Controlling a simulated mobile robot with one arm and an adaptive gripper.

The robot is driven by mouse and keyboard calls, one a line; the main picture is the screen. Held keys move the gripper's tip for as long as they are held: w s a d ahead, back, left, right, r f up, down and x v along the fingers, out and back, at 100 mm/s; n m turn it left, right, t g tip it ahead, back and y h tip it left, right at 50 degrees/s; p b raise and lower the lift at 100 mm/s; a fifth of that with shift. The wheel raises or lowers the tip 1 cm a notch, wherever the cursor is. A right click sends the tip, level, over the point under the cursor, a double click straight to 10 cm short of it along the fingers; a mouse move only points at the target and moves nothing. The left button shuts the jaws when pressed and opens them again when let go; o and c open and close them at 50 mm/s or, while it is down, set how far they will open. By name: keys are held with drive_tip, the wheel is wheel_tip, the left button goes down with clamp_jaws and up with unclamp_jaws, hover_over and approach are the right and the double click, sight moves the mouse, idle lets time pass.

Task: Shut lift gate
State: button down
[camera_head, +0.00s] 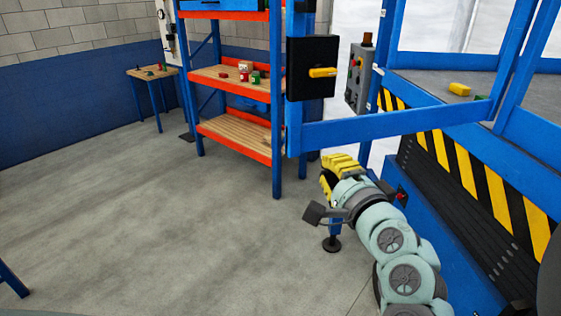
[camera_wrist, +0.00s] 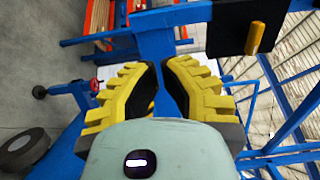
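The lift gate is a blue bar frame with a long lower rail (camera_head: 390,126). It stands swung out from the lift platform (camera_head: 430,88). A black latch box (camera_head: 311,52) with a yellow handle (camera_head: 323,72) sits on the gate's left post; box (camera_wrist: 226,28) and handle (camera_wrist: 255,38) also show at upper right in the wrist view. My gripper (camera_head: 336,170), with yellow fingers, is below the lower rail, apart from the handle. In the wrist view my gripper (camera_wrist: 162,68) has a narrow gap between its fingers. Blue gate bars show beyond the fingertips; contact cannot be told.
A grey control box (camera_head: 358,78) with buttons stands behind the gate. An orange and blue shelf (camera_head: 235,78) is left of the gate. Black-and-yellow striping (camera_head: 465,170) edges the lift on the right. The floor (camera_head: 150,215) at left is clear.

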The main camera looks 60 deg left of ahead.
sight(301, 135)
drive_tip(key=x, duration=0.9)
drive_tip(key=shift+r+p, duration=0.15)
drive_tip(key=shift+p, duration=0.25)
drive_tip(key=shift+p+x, duration=0.6)
drive_tip(key=shift+x, duration=0.5)
drive_tip(key=shift+w+a, duration=0.1)
drive_tip(key=shift+a, duration=0.05)
